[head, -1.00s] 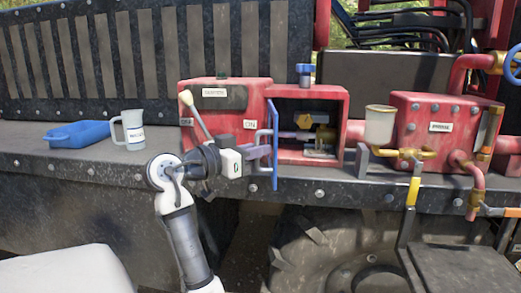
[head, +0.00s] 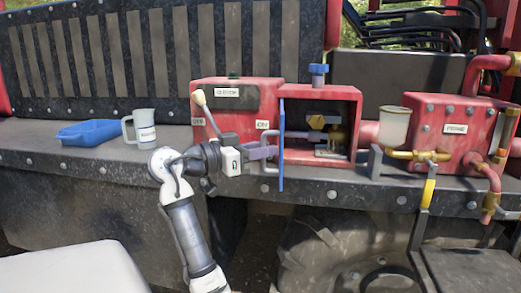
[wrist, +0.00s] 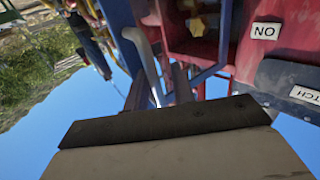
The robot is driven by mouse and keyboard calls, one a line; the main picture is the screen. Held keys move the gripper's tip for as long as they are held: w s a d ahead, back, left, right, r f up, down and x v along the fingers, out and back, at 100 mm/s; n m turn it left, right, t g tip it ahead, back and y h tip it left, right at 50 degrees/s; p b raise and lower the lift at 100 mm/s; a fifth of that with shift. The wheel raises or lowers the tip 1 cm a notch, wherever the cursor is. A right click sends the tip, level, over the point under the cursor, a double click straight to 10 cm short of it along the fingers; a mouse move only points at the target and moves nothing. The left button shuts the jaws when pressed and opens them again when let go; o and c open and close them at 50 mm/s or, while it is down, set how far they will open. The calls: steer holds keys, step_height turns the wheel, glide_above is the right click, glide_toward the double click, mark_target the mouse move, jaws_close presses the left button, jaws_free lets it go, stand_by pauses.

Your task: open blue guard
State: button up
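The blue guard (head: 282,145) shows edge-on in the head view as a thin upright strip at the left side of the red box's (head: 357,110) opening. It stands out toward me, and the inside with a yellow knob (head: 317,122) is exposed. A grey bar handle (head: 268,140) is on the guard's left side. My gripper (head: 273,152) is at this handle. In the wrist view the handle (wrist: 140,50) runs down between my two fingers (wrist: 160,90), which look apart. Whether they touch it is unclear.
A lever with a cream knob (head: 199,97) rises left of my gripper. A mug (head: 143,130) and blue tray (head: 90,133) stand on the ledge farther left. A blue valve knob (head: 318,72) tops the box. A pale cup (head: 394,126) and red pump box (head: 450,125) are right.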

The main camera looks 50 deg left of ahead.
steer(key=shift+s, duration=0.1)
steer(key=s+a+b, duration=0.2)
steer(key=s+b, duration=0.1)
steer(key=s, duration=1)
steer(key=shift+s+a, duration=0.25)
steer(key=shift+s, duration=0.05)
steer(key=shift+w, duration=0.1)
